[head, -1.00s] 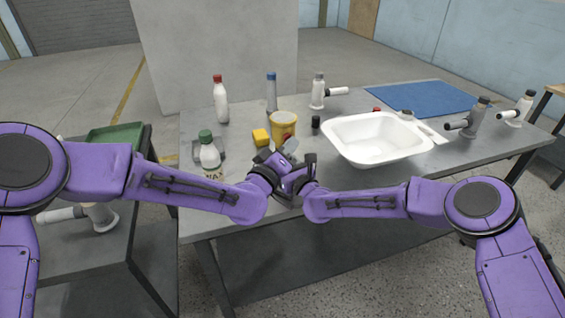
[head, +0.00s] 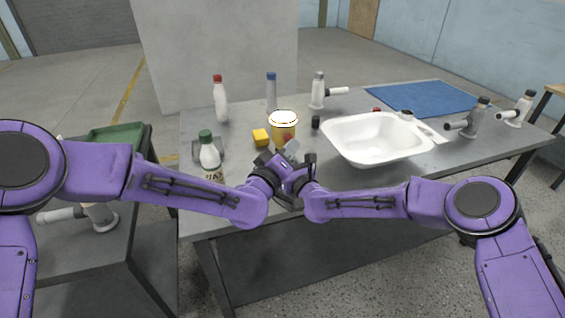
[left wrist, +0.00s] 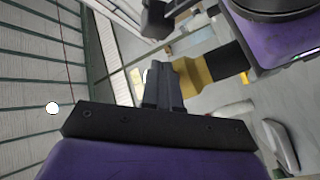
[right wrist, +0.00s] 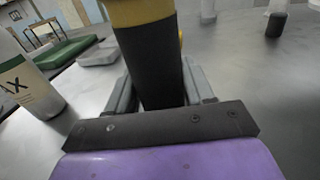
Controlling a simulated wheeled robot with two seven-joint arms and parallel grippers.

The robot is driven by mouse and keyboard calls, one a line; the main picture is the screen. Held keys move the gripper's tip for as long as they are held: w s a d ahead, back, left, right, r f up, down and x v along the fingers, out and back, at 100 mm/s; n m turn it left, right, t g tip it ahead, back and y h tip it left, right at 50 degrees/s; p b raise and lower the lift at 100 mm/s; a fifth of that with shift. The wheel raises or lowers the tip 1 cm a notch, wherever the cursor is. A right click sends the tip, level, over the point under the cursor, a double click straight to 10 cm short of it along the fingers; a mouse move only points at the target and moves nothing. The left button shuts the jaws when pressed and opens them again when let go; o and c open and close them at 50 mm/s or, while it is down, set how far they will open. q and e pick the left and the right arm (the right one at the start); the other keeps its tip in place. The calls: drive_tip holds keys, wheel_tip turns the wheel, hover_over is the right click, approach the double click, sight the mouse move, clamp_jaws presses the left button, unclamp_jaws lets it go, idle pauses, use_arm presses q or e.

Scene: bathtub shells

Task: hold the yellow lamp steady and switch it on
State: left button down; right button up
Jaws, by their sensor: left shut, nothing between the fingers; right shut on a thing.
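The yellow lamp (head: 283,133) is upright above the near part of the table in the head view, its top glowing white. My right gripper (right wrist: 150,95) is shut on the lamp's dark handle (right wrist: 148,62) in the right wrist view. The lamp's yellow part (right wrist: 138,13) shows above the handle. My left gripper (left wrist: 163,85) is shut and empty, its fingers close beside the lamp's yellow part (left wrist: 196,82) in the left wrist view. I cannot tell whether they touch it. In the head view both grippers hide the lamp's lower part.
A white basin (head: 375,155) stands right of the lamp. A yellow block (head: 261,137), a green-capped bottle (head: 209,153) and a grey tray (head: 217,143) lie to the left. A black cap (head: 315,122) stands behind. A blue mat (head: 425,98) covers the back right.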

use_arm(q)
drive_tip(key=s+d, duration=0.2)
drive_tip(key=s, duration=0.3)
drive_tip(key=shift+s, duration=0.35)
use_arm(e)
drive_tip(key=o, duration=1.2)
drive_tip(key=shift+o, duration=0.2)
drive_tip(key=shift+s+d, duration=0.1)
